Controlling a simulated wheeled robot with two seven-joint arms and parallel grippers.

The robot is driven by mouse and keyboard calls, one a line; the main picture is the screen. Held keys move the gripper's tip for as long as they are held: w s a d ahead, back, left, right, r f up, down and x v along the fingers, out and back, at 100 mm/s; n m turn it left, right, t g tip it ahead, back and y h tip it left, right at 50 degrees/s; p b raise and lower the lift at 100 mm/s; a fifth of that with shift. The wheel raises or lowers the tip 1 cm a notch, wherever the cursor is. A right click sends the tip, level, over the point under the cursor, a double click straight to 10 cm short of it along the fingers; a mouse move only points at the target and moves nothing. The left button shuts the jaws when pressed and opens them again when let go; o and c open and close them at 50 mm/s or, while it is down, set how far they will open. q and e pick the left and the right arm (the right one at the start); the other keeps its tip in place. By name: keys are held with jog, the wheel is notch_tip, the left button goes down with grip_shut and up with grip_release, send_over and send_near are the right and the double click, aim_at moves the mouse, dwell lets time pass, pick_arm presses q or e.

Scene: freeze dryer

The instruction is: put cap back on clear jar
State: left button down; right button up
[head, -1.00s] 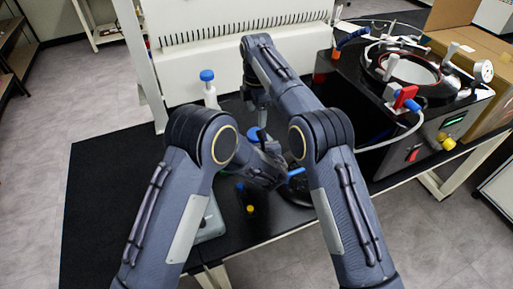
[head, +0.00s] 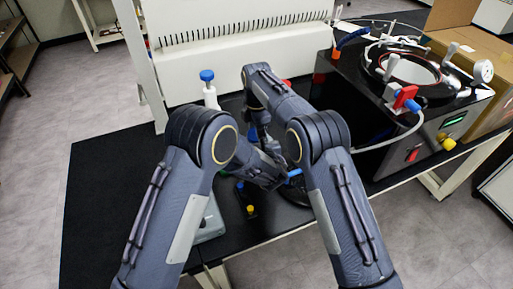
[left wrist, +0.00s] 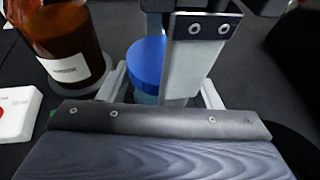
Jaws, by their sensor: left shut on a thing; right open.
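The clear jar (left wrist: 145,98) is a pale bluish vessel, seen only in part in the left wrist view. The blue cap (left wrist: 148,62) is at its top; I cannot tell whether it is seated. My left gripper (left wrist: 162,82) is shut on the jar, one finger on each side. My right gripper (left wrist: 188,60) is open and comes down from above, a metal finger right beside the cap and hiding part of it. In the head view my left gripper (head: 274,166) and right gripper (head: 266,140) meet closely over the table, and the arms hide most of the jar.
A brown bottle (left wrist: 68,42) with a white label stands close by in the left wrist view. A white box (left wrist: 15,112) lies at its left. A white bottle with a blue top (head: 209,88) stands behind my arms. The black freeze dryer (head: 400,120) is at right. The table's left part is clear.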

jog(key=c, duration=0.8)
jog(key=m, duration=0.6)
jog(key=shift+m, duration=0.3)
jog(key=o, duration=1.1)
jog(key=shift+c, duration=0.2)
jog(key=shift+r, duration=2.25)
jog(key=shift+c, duration=0.3)
